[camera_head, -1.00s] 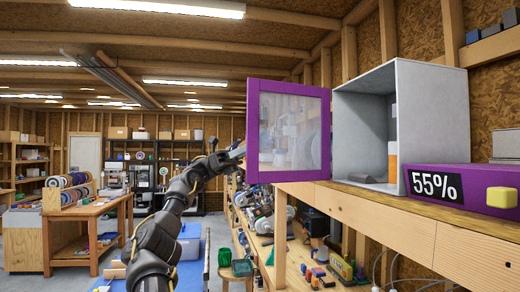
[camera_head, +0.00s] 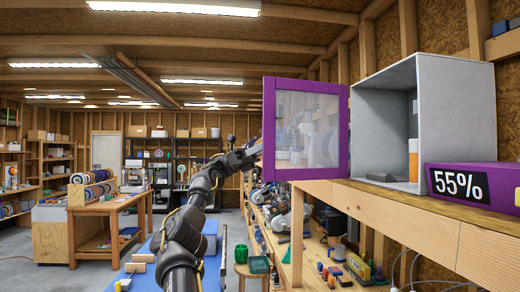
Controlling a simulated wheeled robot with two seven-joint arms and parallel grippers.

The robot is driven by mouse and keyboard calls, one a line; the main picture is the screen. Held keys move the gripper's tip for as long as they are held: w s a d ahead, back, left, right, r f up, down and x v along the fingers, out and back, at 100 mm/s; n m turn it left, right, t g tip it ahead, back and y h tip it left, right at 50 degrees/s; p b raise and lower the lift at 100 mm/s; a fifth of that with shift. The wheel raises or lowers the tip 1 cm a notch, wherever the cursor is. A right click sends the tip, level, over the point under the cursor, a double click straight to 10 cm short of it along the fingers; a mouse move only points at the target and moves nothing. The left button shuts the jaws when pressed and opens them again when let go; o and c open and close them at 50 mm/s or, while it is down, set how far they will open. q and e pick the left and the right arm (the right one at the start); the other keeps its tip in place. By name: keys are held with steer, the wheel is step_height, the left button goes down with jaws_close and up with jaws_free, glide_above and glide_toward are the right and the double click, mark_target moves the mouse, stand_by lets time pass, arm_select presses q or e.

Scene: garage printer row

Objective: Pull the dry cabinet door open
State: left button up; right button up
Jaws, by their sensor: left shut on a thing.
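The dry cabinet (camera_head: 444,110) is a grey box on a wooden shelf at the right of the head view. Its door (camera_head: 270,125), a purple frame around a clear pane, stands swung wide open to the left of the box. An orange and white cylinder (camera_head: 413,160) shows inside. My left gripper (camera_head: 250,150) is at the door's far left edge, shut on it; the handle and fingertips are mostly hidden behind the frame. My right gripper is not in view.
A purple unit reading 55% (camera_head: 462,185) sits right of the cabinet on the wooden shelf (camera_head: 400,208). Below is a bench with tools and small parts (camera_head: 340,262). A wooden table with spools (camera_head: 105,205) stands at left, with open floor around it.

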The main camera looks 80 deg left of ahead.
arm_select(q)
steer(key=shift+w, duration=0.15)
steer(key=p+v, duration=0.3)
steer(key=v, duration=0.4)
steer(key=shift+s+a, duration=0.15)
steer(key=shift+s, duration=0.05)
steer(key=shift+s+f, duration=0.1)
steer(key=shift+s, duration=0.05)
stand_by(0.5)
